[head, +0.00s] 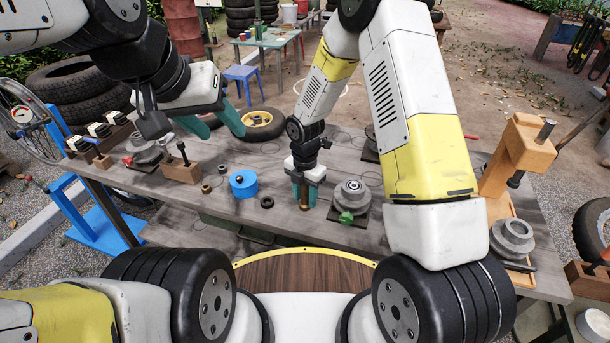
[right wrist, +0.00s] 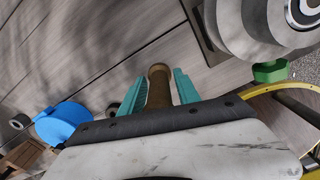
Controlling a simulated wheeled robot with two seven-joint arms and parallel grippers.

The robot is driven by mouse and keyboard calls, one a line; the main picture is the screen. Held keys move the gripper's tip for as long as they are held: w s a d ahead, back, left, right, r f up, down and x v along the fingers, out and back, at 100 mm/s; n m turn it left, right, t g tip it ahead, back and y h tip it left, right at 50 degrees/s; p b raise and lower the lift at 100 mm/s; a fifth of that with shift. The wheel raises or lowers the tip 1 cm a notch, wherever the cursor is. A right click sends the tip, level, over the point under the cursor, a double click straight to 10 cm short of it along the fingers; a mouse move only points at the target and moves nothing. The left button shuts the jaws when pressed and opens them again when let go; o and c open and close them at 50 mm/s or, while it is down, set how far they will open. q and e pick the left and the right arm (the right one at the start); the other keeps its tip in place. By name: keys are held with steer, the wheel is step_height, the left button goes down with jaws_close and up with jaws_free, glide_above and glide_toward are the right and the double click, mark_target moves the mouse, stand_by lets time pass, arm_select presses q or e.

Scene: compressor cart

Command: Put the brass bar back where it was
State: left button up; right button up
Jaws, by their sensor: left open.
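The brass bar (head: 304,205) is between the teal fingers of my right gripper (head: 305,198), low over the front middle of the grey table (head: 330,225). In the right wrist view the bar (right wrist: 159,88) stands lengthwise between the fingers, which look close against both its sides. I cannot tell whether its lower end touches the table. My left gripper (head: 222,132) is open and empty, above the table's back left part.
A blue round part (head: 243,184) and a black ring (head: 267,202) lie left of the bar. A grey disc fixture with a green knob (head: 350,198) stands close on the right. A wooden clamp (head: 522,155) stands at the right end.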

steer(key=shift+o, duration=1)
steer(key=shift+r, duration=0.15)
step_height(320, 180, up, 12)
steer(key=shift+f, duration=0.1)
steer(key=s+d+r+m+t, duration=0.1)
steer(key=s+d+r+m, duration=0.2)
steer(key=d+r+m, duration=0.35)
steer(key=s+d+r+m+t, duration=0.2)
steer(key=s+d+r+m, duration=0.15)
steer(key=r+m, duration=0.5)
steer(key=s+d+r+m+t+y, duration=0.2)
steer(key=s+d+r+m+t, duration=0.1)
steer(key=s+r+m, duration=0.6)
steer(key=shift+s+d+r+m, duration=0.15)
steer(key=shift+s+d+m, duration=0.45)
steer(key=shift+s+m, duration=1.5)
